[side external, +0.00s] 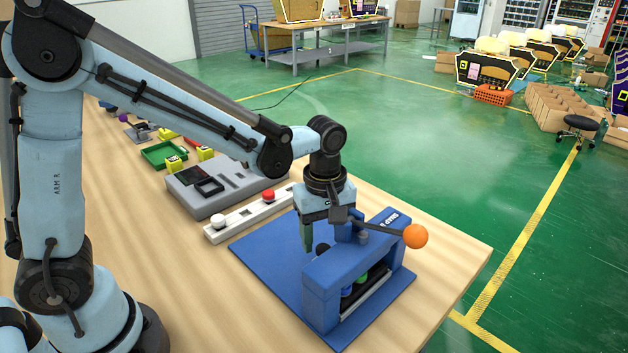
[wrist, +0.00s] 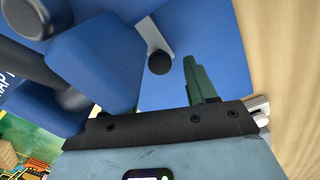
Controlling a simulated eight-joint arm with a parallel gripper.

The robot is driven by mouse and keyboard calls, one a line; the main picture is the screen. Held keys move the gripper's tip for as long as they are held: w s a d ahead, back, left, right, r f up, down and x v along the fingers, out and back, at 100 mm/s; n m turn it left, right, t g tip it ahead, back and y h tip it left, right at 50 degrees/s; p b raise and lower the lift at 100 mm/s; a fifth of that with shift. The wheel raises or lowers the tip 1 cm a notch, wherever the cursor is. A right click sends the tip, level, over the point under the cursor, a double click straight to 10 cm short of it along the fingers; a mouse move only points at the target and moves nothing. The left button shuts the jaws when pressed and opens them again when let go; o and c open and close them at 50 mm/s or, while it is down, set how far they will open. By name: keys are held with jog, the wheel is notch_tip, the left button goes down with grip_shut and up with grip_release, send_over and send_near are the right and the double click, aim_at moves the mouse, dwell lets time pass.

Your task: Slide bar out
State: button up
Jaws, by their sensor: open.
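The bar shows in the wrist view as a short grey strip (wrist: 152,36) with a round black knob (wrist: 160,63) at its end, beside the blue press (wrist: 97,62). In the side view a dark knob (side external: 322,249) sits at the near back side of the blue press (side external: 322,283), partly covered by it. My gripper (side external: 307,238) points down over the blue base plate, close to the left of the knob.
A dark lever with an orange ball (side external: 415,236) reaches out from the press. Green and blue round parts (side external: 362,280) sit inside the press. The blue base plate (side external: 262,250) lies on the wooden table (side external: 448,258). A white strip with buttons (side external: 245,217) lies behind.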

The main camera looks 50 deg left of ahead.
jog(key=shift+f, duration=1)
jog(key=shift+c, duration=0.5)
grip_shut()
